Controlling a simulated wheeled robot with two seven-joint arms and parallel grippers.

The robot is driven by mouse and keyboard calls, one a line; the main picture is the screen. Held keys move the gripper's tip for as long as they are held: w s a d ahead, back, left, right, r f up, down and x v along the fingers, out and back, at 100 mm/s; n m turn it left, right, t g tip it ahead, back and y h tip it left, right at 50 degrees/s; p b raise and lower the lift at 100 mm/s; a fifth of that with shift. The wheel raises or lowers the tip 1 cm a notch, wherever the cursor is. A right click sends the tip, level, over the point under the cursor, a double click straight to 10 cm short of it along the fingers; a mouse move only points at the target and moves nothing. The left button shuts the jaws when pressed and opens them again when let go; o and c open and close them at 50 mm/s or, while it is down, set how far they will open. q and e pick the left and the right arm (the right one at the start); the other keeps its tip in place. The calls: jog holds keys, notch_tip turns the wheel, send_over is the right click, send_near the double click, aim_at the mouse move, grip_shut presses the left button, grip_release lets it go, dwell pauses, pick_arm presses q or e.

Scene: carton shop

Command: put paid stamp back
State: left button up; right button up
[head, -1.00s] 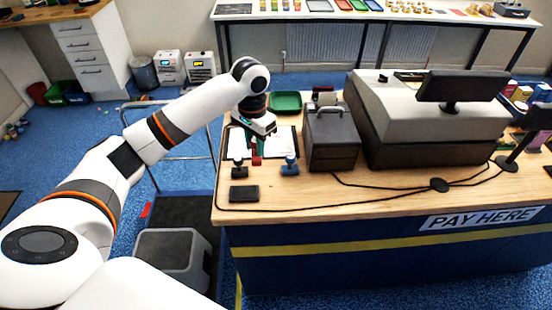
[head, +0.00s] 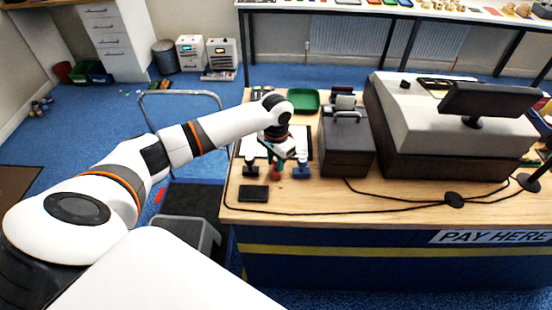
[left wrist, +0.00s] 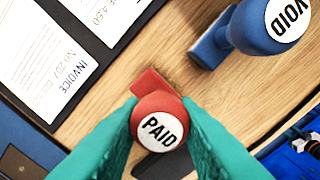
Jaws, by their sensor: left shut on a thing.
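The red PAID stamp (left wrist: 160,122) is between the green fingers of my left gripper (left wrist: 160,140) in the left wrist view. In the head view my left gripper (head: 277,163) is shut on the red stamp (head: 276,173), pointing down at the counter. The stamp is between a black stamp (head: 251,167) on the left and the blue VOID stamp (head: 301,169) on the right. The blue stamp (left wrist: 262,30) also shows in the left wrist view. I cannot tell whether the red stamp touches the counter. My right gripper is not in view.
A clipboard with invoices (left wrist: 55,45) lies behind the stamps. A black pad (head: 254,193) lies in front. A dark box with a handle (head: 346,152) stands to the right, beside the till (head: 440,140). A green tray (head: 304,101) is behind. The front counter edge is mostly clear.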

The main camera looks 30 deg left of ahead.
pick_arm(q)
jog(key=shift+s, duration=0.1)
jog(key=o, duration=0.8)
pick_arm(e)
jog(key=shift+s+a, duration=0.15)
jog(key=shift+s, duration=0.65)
pick_arm(q)
jog(key=shift+r, duration=0.45)
notch_tip(320, 180, up, 11)
jog(key=shift+r+b, duration=0.15)
jog(key=shift+b, duration=0.95)
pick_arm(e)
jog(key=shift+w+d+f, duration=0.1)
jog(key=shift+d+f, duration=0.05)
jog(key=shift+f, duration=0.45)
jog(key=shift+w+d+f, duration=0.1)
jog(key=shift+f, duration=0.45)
pick_arm(q)
jog(key=shift+d, duration=0.1)
